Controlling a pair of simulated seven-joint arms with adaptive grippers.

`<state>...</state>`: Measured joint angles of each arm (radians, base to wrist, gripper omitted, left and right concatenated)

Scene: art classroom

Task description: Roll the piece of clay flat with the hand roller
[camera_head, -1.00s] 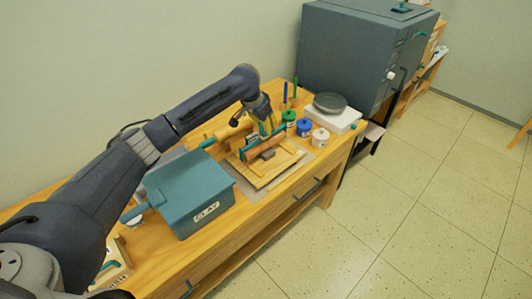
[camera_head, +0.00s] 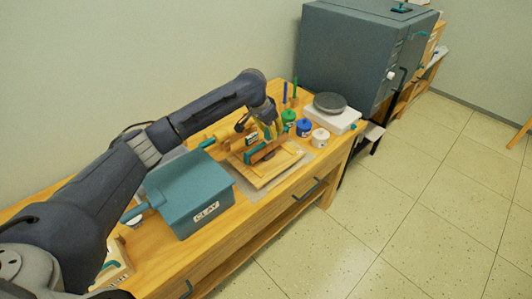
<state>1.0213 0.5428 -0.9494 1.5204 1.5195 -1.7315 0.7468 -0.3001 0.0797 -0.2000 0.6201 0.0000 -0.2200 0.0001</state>
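The hand roller (camera_head: 266,149), a wooden cylinder with teal ends, is over the wooden board (camera_head: 262,180) in the head view. My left gripper (camera_head: 268,138) reaches down from behind and is shut on the roller's upper part. The piece of clay (camera_head: 270,156) is a small grey-brown lump on the board, at the roller's front side and partly hidden by it. Whether the roller touches the clay is too small to tell. My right gripper is not in view.
A teal clay bin (camera_head: 190,195) stands left of the board. A rolling pin (camera_head: 217,135) lies behind it. Green (camera_head: 289,118), blue (camera_head: 304,127) and white (camera_head: 320,138) jars stand close on the right, before a grey wheel (camera_head: 330,103). The table's front edge is near the board.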

